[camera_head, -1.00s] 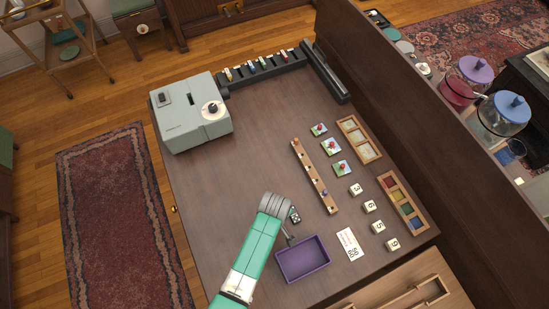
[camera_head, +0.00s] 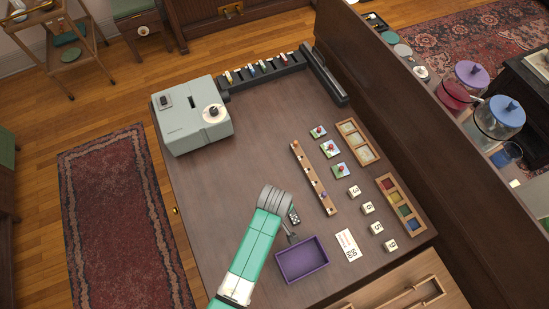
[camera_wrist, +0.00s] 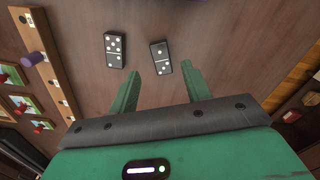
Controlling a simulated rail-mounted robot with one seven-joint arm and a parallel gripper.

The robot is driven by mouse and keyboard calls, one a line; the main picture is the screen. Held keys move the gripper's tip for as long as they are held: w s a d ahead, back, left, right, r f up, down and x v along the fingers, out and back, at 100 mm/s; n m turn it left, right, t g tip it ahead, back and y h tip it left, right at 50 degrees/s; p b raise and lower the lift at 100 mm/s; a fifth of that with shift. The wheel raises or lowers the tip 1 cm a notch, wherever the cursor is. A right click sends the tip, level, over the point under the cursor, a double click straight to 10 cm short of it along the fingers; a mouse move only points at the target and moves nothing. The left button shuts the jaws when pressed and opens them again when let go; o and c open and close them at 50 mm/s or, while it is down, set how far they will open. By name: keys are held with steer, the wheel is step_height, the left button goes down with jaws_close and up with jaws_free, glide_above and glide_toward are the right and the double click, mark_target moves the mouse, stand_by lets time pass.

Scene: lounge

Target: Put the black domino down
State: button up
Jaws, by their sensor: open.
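Two black dominoes with white pips lie on the dark wooden table (camera_head: 250,140). In the wrist view, one black domino (camera_wrist: 161,57) lies between and just beyond my fingertips, with a gap on either side. The other black domino (camera_wrist: 115,50) lies to its left, outside the fingers. In the head view, one domino (camera_head: 294,217) shows beside my wrist; the other is hidden by my arm. My gripper (camera_wrist: 161,68) is open and low over the table, with nothing clamped.
A purple tray (camera_head: 302,260) is close by, below the dominoes. A wooden peg rack (camera_head: 314,178), picture tiles with red knobs (camera_head: 338,169) and number cubes (camera_head: 368,208) are to the right. A grey-green machine (camera_head: 192,115) is at the far left. The table's middle is clear.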

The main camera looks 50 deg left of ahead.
step_height(320, 180, up, 6)
steer(key=shift+f+p, duration=0.2)
steer(key=shift+p, duration=0.15)
steer(key=w+d+r+m+t+y, duration=0.1)
steer(key=w+d+r+m+t, duration=0.2)
steer(key=w+r, duration=0.55)
steer(key=w+r+m+t+y, duration=0.1)
steer(key=w+r+m+t, duration=0.3)
steer(key=r, duration=0.8)
steer(key=w+d+r+m+t+y, duration=0.15)
steer(key=w+r+t, duration=0.25)
steer(key=w+r, duration=0.55)
steer(key=s+d+r+m+t, duration=0.1)
steer(key=d+r+m+t, duration=0.15)
steer(key=r, duration=0.65)
steer(key=s+d+r+m+t+h, duration=0.15)
steer(key=d+r+t, duration=0.25)
steer(key=r, duration=0.6)
steer(key=s+d+r+m+t, duration=0.2)
steer(key=d+r+m+t, duration=0.15)
steer(key=r, duration=0.55)
steer(key=s+d+r+m+t+h, duration=0.2)
steer(key=s+d+r+m+t, duration=0.2)
steer(key=s+r, duration=0.4)
step_height(320, 180, up, 5)
steer(key=shift+s+d+f, duration=0.2)
steer(key=shift+s+d, duration=0.1)
steer(key=shift+d, duration=0.55)
